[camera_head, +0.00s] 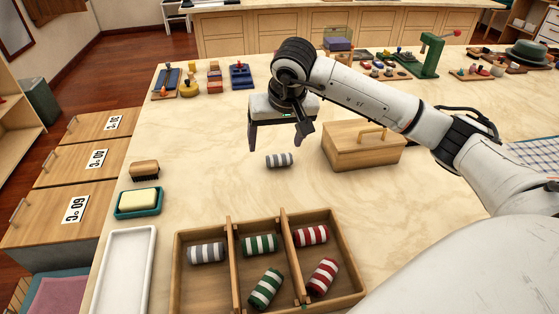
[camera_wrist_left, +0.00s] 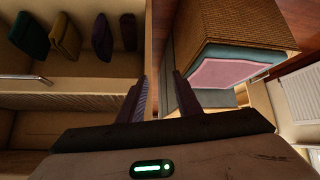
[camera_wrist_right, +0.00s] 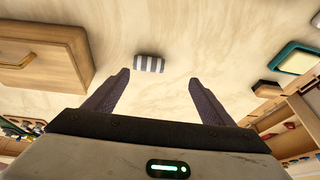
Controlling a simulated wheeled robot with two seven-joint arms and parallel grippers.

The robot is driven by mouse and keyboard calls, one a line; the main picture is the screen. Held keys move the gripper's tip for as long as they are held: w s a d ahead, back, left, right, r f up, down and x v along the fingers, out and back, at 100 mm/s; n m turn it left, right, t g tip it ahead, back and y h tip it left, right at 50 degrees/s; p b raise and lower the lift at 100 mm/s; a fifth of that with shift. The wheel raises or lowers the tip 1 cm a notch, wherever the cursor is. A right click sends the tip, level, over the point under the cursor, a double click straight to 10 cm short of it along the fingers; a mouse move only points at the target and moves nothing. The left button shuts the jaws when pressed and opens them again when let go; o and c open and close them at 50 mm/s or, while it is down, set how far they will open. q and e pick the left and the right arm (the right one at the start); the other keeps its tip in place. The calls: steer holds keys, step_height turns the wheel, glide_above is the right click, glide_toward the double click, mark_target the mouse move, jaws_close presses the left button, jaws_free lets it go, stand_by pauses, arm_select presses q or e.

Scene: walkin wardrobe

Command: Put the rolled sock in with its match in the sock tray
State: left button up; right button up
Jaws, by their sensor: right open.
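A grey-and-white striped rolled sock (camera_head: 279,160) lies alone on the pale table. In the right wrist view the sock (camera_wrist_right: 149,64) lies ahead, between the lines of the fingers. My right gripper (camera_head: 275,148) is open and empty above and just behind it. The wooden sock tray (camera_head: 232,250) has three compartments: one grey-striped sock (camera_head: 206,253) in the left, two green-striped socks (camera_head: 260,245) in the middle, two red-striped socks (camera_head: 312,235) in the right. My left gripper (camera_wrist_left: 160,77) shows in its wrist view, partly open and empty, away from the table.
A lidded wooden box (camera_head: 362,148) stands right of the loose sock. A brush (camera_head: 144,170), a soap dish (camera_head: 138,203) and a white tray (camera_head: 124,272) line the left edge. Small items and a green stand (camera_head: 430,55) sit at the back. Bare table separates sock and tray.

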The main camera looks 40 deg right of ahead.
mark_target(280, 159)
steer(key=shift+h, duration=0.4)
steer(key=shift+s+d+p+x, duration=0.15)
steer(key=shift+d+x, duration=0.1)
steer(key=shift+x, duration=1.45)
steer(key=shift+s+d+p+x, duration=0.15)
steer(key=shift+d+x, duration=0.15)
steer(key=shift+x, duration=1.4)
steer(key=shift+s+d+p+x, duration=0.15)
steer(key=shift+d+x, duration=0.1)
steer(key=shift+x, duration=1.45)
steer(key=shift+r, duration=0.1)
steer(key=c, duration=1.2)
